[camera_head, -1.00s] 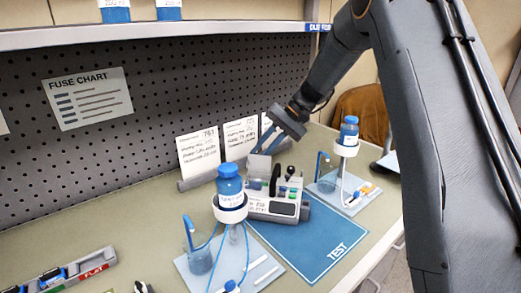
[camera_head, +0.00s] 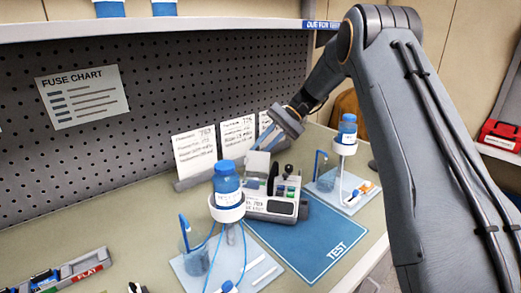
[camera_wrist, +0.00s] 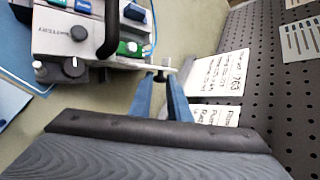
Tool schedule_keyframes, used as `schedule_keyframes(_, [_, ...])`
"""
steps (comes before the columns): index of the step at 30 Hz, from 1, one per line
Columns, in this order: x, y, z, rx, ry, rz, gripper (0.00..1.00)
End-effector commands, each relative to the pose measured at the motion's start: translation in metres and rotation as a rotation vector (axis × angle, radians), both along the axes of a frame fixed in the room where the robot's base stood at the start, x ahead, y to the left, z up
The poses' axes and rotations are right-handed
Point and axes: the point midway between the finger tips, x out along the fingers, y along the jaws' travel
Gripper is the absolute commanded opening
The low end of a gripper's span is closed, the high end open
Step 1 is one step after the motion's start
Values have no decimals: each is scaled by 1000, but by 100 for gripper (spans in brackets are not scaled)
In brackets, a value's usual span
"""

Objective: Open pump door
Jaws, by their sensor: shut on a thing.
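The infusion pump (camera_head: 275,205), a white unit with a dark screen and coloured buttons, sits at the back of the blue TEST mat (camera_head: 312,240). Its pale door panel (camera_head: 257,162) stands raised at the pump's back left. My gripper (camera_head: 263,138) reaches down to this panel from behind. In the wrist view, the blue fingers of my gripper (camera_wrist: 162,80) are closed at the small tab on the edge of the pale door panel (camera_wrist: 135,63). The pump (camera_wrist: 75,35) lies beyond, with its knob and black handle. The exact contact is partly hidden.
A blue-capped bottle on a stand (camera_head: 228,190) rises in front left of the pump. Another bottle stand (camera_head: 345,140) is at the right. White cards (camera_head: 195,150) stand behind, before the pegboard (camera_head: 150,110). A fuse tray (camera_head: 65,270) lies at front left.

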Motion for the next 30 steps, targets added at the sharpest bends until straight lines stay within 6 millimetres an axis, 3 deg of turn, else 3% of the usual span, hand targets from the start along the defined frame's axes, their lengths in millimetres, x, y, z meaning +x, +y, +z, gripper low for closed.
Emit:
schedule_keyframes(2, [0,0,0,1,0,0,0])
schedule_keyframes(3, [0,0,0,1,0,0,20])
schedule_keyframes(6, [0,0,0,0,-1,-1,35])
schedule_keyframes(17, [2,-4,3,0,-2,-1,35])
schedule_keyframes(30, [19,-48,42,1,-3,0,35])
